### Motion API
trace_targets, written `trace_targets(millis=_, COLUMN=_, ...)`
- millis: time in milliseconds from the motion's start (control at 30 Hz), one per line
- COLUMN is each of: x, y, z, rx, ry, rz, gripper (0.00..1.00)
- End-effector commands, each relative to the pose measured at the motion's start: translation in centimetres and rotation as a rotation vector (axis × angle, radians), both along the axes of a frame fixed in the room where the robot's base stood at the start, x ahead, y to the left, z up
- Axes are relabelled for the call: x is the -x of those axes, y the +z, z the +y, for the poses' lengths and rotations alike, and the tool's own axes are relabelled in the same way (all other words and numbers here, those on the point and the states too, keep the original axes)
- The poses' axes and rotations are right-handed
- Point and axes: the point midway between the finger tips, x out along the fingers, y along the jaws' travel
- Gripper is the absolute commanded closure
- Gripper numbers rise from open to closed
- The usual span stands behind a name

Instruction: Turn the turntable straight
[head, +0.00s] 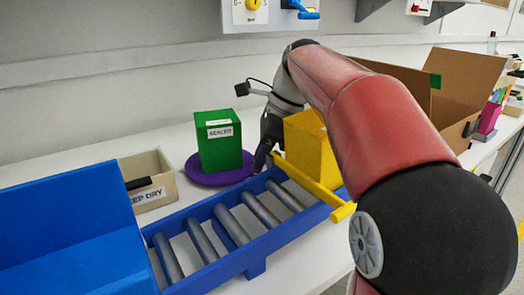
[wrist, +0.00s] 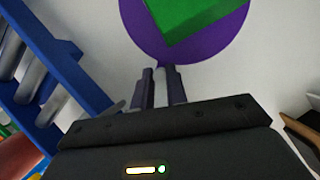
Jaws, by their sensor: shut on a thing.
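The turntable is a purple disc (head: 205,180) on the white table against the wall, behind the blue roller conveyor. It also shows at the top of the wrist view (wrist: 147,38). A green box (head: 222,150) with a white label stands on it; in the wrist view the box (wrist: 195,15) looks skewed. My gripper (head: 264,163) reaches down at the disc's right edge. In the wrist view its two fingers (wrist: 160,90) are close together at the rim, with a narrow pale piece between them. The exact grip is partly hidden.
A blue roller conveyor (head: 205,262) runs in front, with a yellow bar (head: 318,190) and a yellow box (head: 309,140) close to my gripper's right. A beige "KEEP DRY" bin (head: 160,172) stands left. An open cardboard box (head: 445,112) is at the right.

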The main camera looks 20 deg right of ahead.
Motion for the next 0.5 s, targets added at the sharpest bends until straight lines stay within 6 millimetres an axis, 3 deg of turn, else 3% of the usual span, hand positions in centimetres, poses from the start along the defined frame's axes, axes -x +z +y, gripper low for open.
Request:
trace_targets(millis=133, x=0.0, y=0.03, z=0.07, rx=-0.002, ry=0.002, rz=-0.001, gripper=1.0)
trace_targets(millis=167, x=0.0, y=0.03, z=0.07, rx=-0.002, ry=0.002, rz=-0.001, gripper=0.82)
trace_targets(millis=300, x=-0.01, y=0.02, z=0.05, rx=-0.002, ry=0.002, rz=-0.001, gripper=0.64)
trace_targets(millis=500, x=-0.03, y=0.0, z=0.03, rx=-0.001, ry=0.001, rz=-0.001, gripper=0.64)
